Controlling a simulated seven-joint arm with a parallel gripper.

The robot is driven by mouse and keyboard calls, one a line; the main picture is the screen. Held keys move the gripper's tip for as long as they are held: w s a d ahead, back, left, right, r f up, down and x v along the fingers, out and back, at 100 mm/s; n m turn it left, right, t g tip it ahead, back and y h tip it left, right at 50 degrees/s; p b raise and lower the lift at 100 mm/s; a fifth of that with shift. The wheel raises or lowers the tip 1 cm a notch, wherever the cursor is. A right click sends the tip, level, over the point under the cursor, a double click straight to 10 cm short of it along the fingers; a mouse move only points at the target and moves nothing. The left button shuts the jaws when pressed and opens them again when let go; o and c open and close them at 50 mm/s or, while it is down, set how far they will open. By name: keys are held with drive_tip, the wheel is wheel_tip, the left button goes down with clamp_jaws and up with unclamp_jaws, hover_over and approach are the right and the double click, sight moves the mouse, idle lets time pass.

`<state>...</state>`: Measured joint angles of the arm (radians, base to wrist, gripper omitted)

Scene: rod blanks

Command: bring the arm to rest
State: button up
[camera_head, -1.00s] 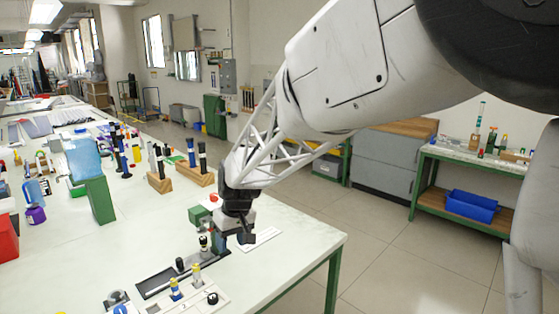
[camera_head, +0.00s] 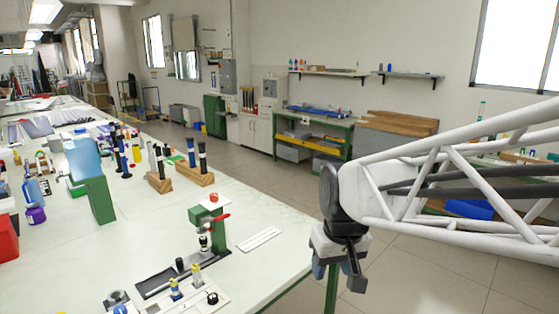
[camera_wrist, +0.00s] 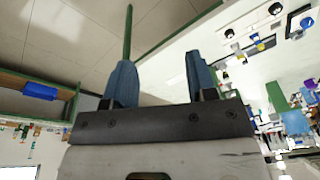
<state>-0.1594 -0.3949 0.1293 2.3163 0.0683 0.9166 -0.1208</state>
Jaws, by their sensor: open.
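My gripper (camera_head: 338,274) hangs off the right edge of the white workbench (camera_head: 265,215) in the head view, over the floor. In the wrist view its two blue fingers (camera_wrist: 158,82) stand apart with nothing between them. The wrist view shows floor tiles and a green bench leg (camera_wrist: 128,35) beyond the fingers. My arm reaches in from the right side of the head view.
Wooden blocks with dark rods (camera_head: 195,174) stand farther back. A green-legged shelf bench stands by the far wall.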

drive_tip(key=s+d+f+m, duration=0.1)
drive_tip(key=s+d+m, duration=0.2)
drive_tip(key=s+d, duration=0.5)
drive_tip(key=s, duration=0.5)
drive_tip(key=shift+s+d+f+t+h, duration=0.15)
drive_tip(key=shift+f+t+h, duration=0.2)
drive_tip(key=shift+t+h, duration=0.05)
